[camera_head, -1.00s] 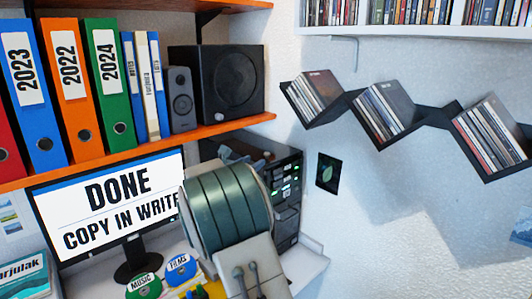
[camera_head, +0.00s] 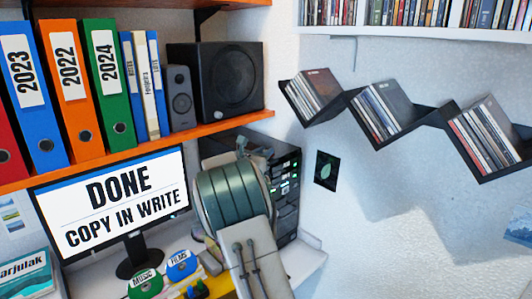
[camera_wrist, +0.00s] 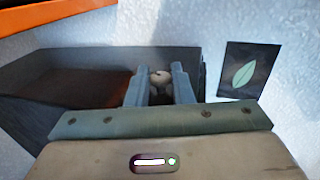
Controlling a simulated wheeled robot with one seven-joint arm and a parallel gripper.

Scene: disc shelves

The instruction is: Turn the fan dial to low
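A small pale round knob (camera_wrist: 161,76), which looks like the fan dial, shows between the fingertips in the wrist view. It sits by the top of the dark tower unit (camera_head: 287,185). In the head view my arm and the unit's clutter hide the dial. My gripper (camera_wrist: 158,80) has its two grey fingers a narrow gap apart, one on each side of the knob. Whether they touch it I cannot tell. In the head view my gripper (camera_head: 255,148) is at the unit's top, behind my green wrist.
An orange shelf (camera_head: 225,128) with binders and a black speaker (camera_head: 215,85) overhangs from the left. A monitor (camera_head: 115,205) stands left of my arm. A leaf card (camera_head: 326,170) is on the wall at right; it also shows in the wrist view (camera_wrist: 246,72).

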